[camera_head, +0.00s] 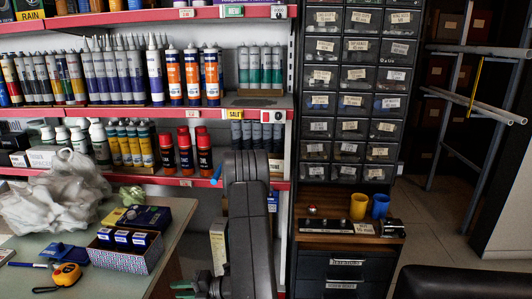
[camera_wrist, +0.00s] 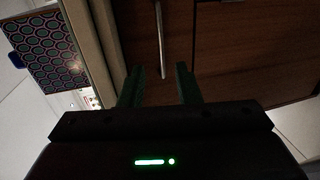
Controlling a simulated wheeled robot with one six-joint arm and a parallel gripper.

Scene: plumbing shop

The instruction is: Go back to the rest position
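My gripper (camera_wrist: 160,88) shows in the wrist view with its two dark green fingers apart and nothing between them. In the head view its green fingertips (camera_head: 184,290) show low in the picture, just right of the counter's front side. My grey arm rises in front of the shelves and bends over at the top. The rest position is not marked by anything in view.
A counter (camera_head: 150,215) at the left holds a patterned box (camera_head: 115,260), a yellow tape measure (camera_head: 66,274) and plastic bags (camera_head: 60,195). Shelves of tubes and cans stand behind my arm. A drawer cabinet (camera_head: 345,262) stands right. Open floor (camera_head: 440,225) lies beyond it.

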